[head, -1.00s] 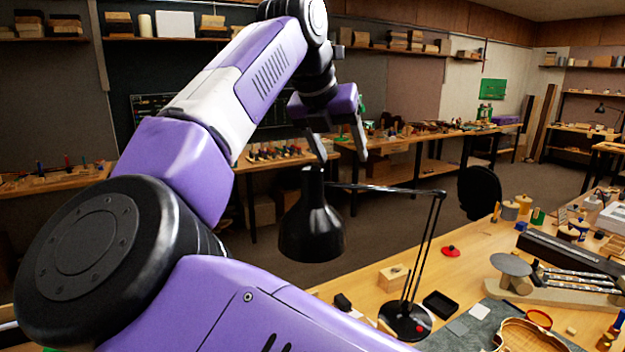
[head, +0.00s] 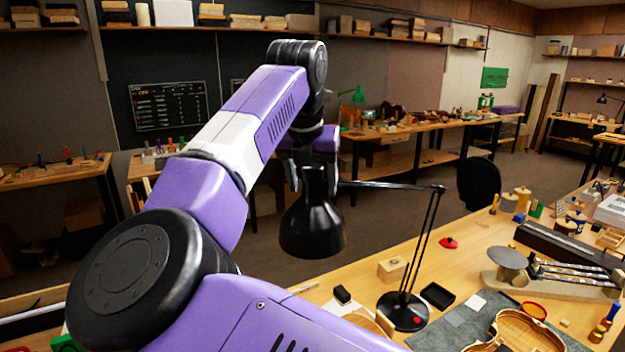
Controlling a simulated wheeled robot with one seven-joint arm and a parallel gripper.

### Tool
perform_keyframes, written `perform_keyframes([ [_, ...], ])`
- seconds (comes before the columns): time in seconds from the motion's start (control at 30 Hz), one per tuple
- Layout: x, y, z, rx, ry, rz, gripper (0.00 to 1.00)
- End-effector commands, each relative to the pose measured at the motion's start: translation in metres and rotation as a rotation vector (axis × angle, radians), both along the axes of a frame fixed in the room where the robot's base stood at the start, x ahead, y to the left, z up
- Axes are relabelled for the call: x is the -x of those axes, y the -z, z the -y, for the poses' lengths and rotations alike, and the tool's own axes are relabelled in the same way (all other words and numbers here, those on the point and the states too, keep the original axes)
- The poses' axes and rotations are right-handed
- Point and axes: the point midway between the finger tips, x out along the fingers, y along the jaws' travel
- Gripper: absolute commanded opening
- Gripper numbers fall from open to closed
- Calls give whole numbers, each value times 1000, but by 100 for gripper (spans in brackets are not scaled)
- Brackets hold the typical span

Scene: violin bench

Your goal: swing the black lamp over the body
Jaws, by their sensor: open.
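The black lamp stands on the bench with its round base (head: 403,311), a jointed arm (head: 425,235) and a bell-shaped shade (head: 312,228). The shade hangs out past the bench's left edge, mouth down. My gripper (head: 312,178) is open at the narrow top of the shade, with a finger showing on its left and part of the other on its right. I cannot tell whether the fingers touch it. A violin body (head: 515,332) lies at the lower right on a grey mat (head: 450,329), away from the shade.
A small wooden block (head: 392,269), a black tray (head: 437,296) and a red lid (head: 448,243) lie near the lamp's base. A black stool (head: 479,184) stands behind the bench. The floor under the shade is clear.

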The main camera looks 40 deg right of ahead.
Motion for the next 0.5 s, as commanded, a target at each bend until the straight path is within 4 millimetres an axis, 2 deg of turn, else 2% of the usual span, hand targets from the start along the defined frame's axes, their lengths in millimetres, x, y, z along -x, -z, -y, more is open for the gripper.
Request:
perform_keyframes([
  [0.17, 0, 0, 0, 0, 0, 0, 64],
  [0.5, 0, 0, 0, 1, 0, 1, 0],
])
